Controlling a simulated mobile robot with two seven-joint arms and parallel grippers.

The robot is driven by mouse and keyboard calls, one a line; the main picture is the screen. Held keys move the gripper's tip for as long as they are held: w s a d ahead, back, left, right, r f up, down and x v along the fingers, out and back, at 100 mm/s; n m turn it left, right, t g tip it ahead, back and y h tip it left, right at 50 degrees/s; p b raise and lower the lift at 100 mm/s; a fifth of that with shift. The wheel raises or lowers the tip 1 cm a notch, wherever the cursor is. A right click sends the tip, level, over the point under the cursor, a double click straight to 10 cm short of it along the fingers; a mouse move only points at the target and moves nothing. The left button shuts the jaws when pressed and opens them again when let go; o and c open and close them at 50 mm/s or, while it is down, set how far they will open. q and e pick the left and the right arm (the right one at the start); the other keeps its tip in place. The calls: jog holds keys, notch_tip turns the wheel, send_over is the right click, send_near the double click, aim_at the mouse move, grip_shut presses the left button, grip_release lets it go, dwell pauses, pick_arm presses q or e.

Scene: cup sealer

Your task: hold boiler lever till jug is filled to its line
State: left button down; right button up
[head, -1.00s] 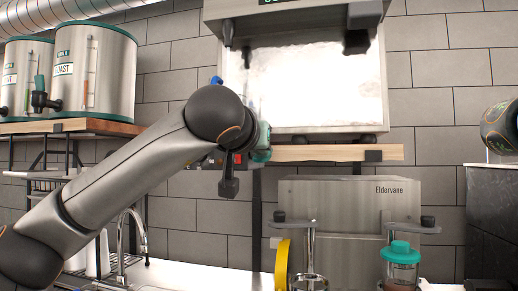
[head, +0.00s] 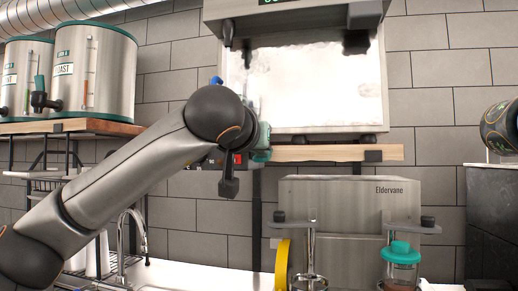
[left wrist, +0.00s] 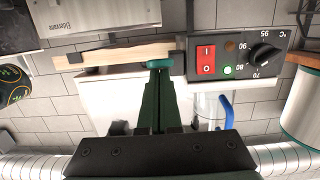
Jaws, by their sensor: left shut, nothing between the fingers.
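A clear jug (left wrist: 208,112) with a blue handle (left wrist: 226,110) shows in the left wrist view, upside down, near the control panel (left wrist: 240,52). In the head view only its blue handle (head: 216,81) peeks out above my arm. Its fill line and water level cannot be made out. My left gripper (left wrist: 159,70) is shut and empty, its fingers beside the panel. In the head view my left gripper (head: 262,142) is mostly hidden behind my wrist. I cannot tell which part is the boiler lever. My right gripper is not in view.
The panel has a red switch (left wrist: 205,60), a lit green lamp (left wrist: 228,70) and a black temperature knob (left wrist: 264,55). A wooden shelf (head: 320,153) runs under a bright-fronted steel unit. The Eldervane machine (head: 350,200) stands below. Steel urns (head: 95,70) stand at left.

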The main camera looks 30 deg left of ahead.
pick_arm(q)
notch_tip(320, 180, up, 5)
jog(key=p, duration=0.5)
jog(key=f+b+v, duration=0.1)
jog(key=b+v, duration=0.2)
jog(key=v, duration=0.7)
jog(key=shift+s+f, duration=0.55)
jog(key=shift+f, duration=0.2)
